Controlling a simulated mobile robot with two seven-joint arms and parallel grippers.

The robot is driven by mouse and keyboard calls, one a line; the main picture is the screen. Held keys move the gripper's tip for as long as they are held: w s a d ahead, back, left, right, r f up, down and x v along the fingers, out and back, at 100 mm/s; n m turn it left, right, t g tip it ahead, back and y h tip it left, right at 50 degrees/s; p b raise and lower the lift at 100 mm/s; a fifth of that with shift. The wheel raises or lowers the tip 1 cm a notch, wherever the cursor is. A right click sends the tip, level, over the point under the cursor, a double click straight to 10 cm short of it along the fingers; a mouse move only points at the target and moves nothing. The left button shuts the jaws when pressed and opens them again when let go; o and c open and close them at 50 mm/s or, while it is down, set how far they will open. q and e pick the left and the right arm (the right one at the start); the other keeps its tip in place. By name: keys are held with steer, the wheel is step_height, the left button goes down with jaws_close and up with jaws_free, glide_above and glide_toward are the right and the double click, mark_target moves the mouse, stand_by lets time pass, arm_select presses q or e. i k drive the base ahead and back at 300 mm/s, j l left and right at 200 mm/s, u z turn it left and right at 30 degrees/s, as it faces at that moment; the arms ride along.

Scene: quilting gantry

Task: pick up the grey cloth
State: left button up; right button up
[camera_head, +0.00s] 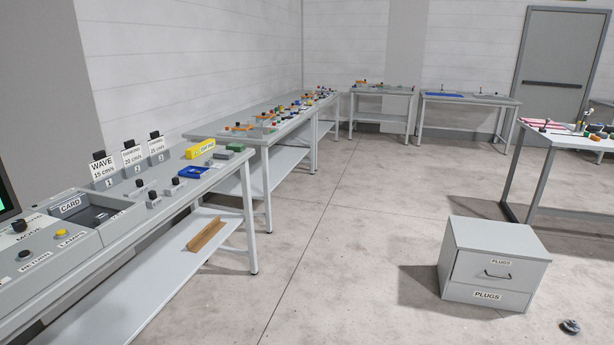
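I cannot pick out the grey cloth for certain.
A long row of grey benches (228,171) with controls and small parts runs along the left wall. A grey cabinet (465,257) labelled PLUGS stands on the floor at right. Another table (560,141) stands behind it. The middle floor (345,220) is clear.

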mark_target(221, 155)
steer(key=i, duration=1.3)
steer(key=i+u, duration=0.15)
steer(key=i, duration=0.5)
steer(key=i+l+u, duration=0.1)
steer(key=i, duration=0.5)
steer(key=i+l+u, duration=0.2)
steer(key=i+u, duration=0.2)
steer(key=i+l+u, duration=0.3)
steer(key=u, duration=0.15)
steer(key=i+l, duration=0.05)
steer(key=i, duration=0.05)
